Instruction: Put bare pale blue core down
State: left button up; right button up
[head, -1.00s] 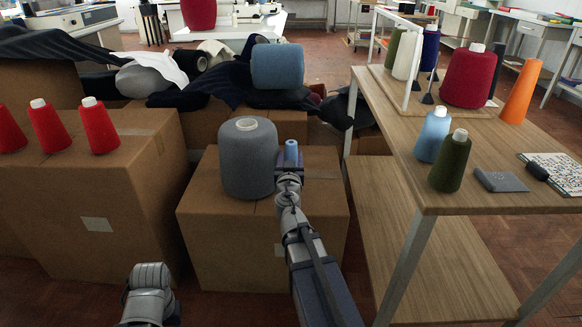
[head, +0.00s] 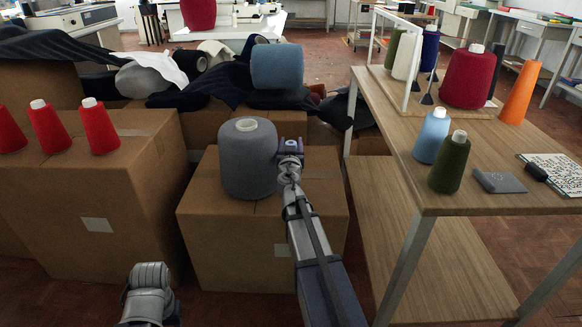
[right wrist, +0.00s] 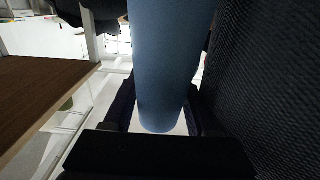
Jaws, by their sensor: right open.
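The bare pale blue core (right wrist: 172,65) fills the middle of the right wrist view, between the two fingers of my right gripper (right wrist: 165,115). The rounded near end of the core shows close to the palm. In the head view my right gripper (head: 290,146) is at the cardboard box, just right of the grey cone, and hides nearly all of the core. The jaws are open around the core. I cannot tell whether the core touches the box. Of my left arm only a grey link shows at the lower left; its gripper is out of view.
The grey cone (head: 249,165) stands on the cardboard box (head: 240,245), close beside my right gripper. Red cones (head: 98,127) stand on the left box. A blue cone (head: 277,66) lies behind. The wooden table (head: 480,190) on the right holds several cones. The box's front right top is clear.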

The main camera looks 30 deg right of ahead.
jog(key=shift+c, duration=0.3)
grip_shut()
dwell(0.3)
